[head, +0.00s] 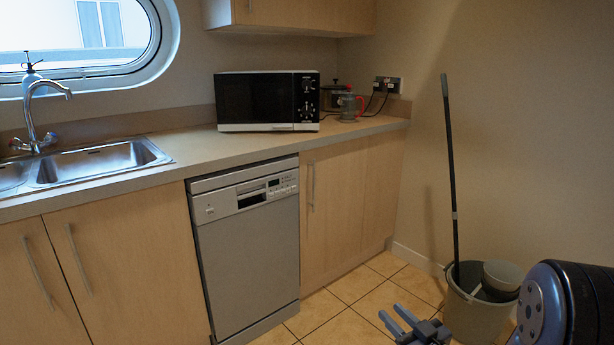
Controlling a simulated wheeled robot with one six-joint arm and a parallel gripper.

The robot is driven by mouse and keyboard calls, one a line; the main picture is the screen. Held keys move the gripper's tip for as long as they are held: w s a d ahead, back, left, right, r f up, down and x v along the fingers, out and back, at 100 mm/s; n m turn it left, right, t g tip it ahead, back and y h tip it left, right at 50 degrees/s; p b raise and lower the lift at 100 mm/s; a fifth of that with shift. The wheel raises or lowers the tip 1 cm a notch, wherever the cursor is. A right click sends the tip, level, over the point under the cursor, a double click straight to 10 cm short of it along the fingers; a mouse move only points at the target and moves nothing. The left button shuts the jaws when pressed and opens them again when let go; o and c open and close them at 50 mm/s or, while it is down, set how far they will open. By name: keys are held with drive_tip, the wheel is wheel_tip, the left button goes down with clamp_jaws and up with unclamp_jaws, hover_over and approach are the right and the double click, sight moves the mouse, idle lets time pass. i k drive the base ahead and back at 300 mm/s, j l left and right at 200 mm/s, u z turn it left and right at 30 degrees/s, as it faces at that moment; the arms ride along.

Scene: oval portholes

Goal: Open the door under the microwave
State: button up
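The microwave (256,100), black-fronted with a white lower edge, stands on the counter. Below it is a silver-grey dishwasher door (248,255) with a control panel along its top, shut. To its right is a pale wood cabinet door (342,215), also shut, with a vertical bar handle (312,187) near its upper left edge. My gripper (391,311) is low at the bottom of the view, right of and in front of both doors. Its two fingers point up and left with a gap between them, empty and touching nothing. Its rear part is cut off by the frame edge.
A grey bucket (474,312) with a leaning dark pole (451,170) stands by the right wall, close to my arm. Tiled floor (345,325) lies free before the doors. A sink (100,162) and more wooden doors (125,275) are at left. A coffee press (348,106) stands beside the microwave.

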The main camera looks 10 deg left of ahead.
sight(332, 178)
drive_tip(key=i+j, duration=0.3)
drive_tip(key=i, duration=0.2)
drive_tip(key=i+j, duration=0.3)
drive_tip(key=i, duration=0.2)
drive_tip(key=i+j, duration=0.3)
drive_tip(key=i, duration=0.2)
drive_tip(key=i+j, duration=0.35)
drive_tip(key=i, duration=0.15)
drive_tip(key=k+u, duration=0.05)
